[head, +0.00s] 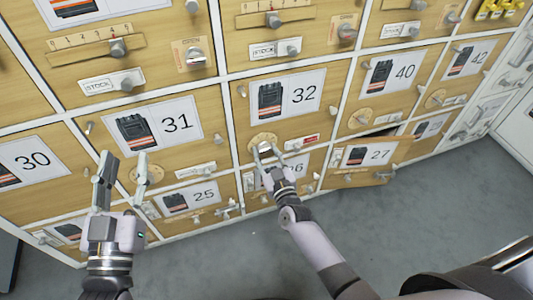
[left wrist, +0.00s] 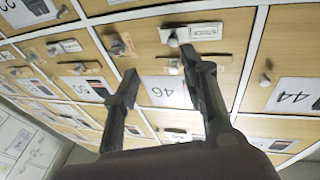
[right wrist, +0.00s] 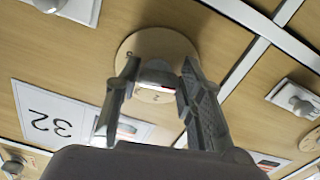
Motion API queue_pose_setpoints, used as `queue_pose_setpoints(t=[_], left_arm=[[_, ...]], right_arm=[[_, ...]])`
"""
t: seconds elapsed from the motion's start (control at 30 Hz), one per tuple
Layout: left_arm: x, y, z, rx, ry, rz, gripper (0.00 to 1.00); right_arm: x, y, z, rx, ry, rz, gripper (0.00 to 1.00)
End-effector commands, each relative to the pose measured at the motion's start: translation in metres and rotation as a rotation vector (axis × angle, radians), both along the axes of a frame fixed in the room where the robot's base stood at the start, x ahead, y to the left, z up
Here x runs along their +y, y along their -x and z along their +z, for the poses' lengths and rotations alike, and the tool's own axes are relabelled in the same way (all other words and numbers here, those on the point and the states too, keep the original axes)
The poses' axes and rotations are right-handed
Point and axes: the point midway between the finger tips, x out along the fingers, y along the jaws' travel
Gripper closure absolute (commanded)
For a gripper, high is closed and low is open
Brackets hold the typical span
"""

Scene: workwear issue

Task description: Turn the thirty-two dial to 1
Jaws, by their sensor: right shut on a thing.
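The thirty-two dial is a round wooden disc (head: 260,138) with a grey knob, on the drawer below the "32" label (head: 287,94). In the right wrist view the disc (right wrist: 172,42) lies straight ahead, its pale knob (right wrist: 156,77) between the fingers. A small mark shows on the disc, too small to read surely. My right gripper (head: 265,152) is shut on the knob, one finger on each side; it also shows in the right wrist view (right wrist: 155,88). My left gripper (head: 122,170) is open and empty in front of the 31 drawer; its fingers show in the left wrist view (left wrist: 160,67).
Drawer 27 (head: 372,156) stands ajar at the right. Drawers 31 (head: 165,126) and 40 (head: 391,76) flank drawer 32, with protruding knobs. The grey floor (head: 220,255) in front is clear.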

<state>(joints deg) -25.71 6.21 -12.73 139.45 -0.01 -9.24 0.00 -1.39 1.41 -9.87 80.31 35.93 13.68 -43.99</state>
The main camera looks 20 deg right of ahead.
Motion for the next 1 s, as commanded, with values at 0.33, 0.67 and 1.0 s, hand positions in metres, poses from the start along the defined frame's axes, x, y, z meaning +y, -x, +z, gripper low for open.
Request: queue_pose_setpoints(t=[0.33, 0.67, 1.0], left_arm=[[0.0, -0.002, -0.007, 0.048, -0.012, 0.001, 0.6], [0.004, -0.003, -0.036, 0.197, -0.051, 0.011, 0.6], [0.007, -0.002, -0.052, 0.281, -0.073, 0.016, 0.6]], right_arm=[[0.001, 0.0, 0.0, 0.005, -0.08, 0.001, 0.92], [0.002, 0.0, 0.001, 0.013, -0.325, 0.001, 0.92], [0.004, 0.001, 0.0, 0.021, -0.567, 0.001, 0.92]])
